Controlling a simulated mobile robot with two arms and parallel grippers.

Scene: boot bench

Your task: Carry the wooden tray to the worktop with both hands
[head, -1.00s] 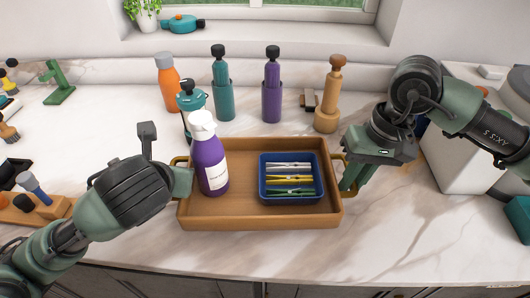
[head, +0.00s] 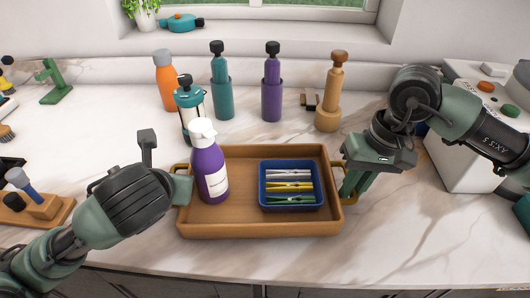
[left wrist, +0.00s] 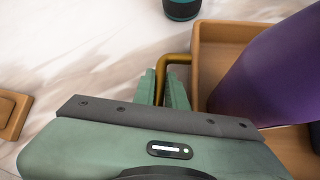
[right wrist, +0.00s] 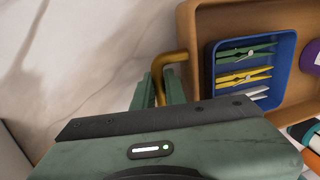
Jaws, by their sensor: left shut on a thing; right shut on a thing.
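The wooden tray (head: 260,229) is over the pale marble worktop in the middle of the head view, looking roughly level. It holds a purple bottle with a white top (head: 209,172) on the left and a blue box of clothes pegs (head: 291,203) on the right. My left gripper (head: 184,182) is shut on the tray's left brass handle, which shows in the left wrist view (left wrist: 174,60). My right gripper (head: 349,183) is shut on the right brass handle, clear in the right wrist view (right wrist: 168,58). I cannot tell whether the tray's underside touches the worktop.
An orange bottle (head: 164,82), teal bottle (head: 220,85), purple bottle (head: 272,85) and wooden grinder (head: 331,95) stand farther back. A wooden holder (head: 45,205) is at left. Marble in front right is clear.

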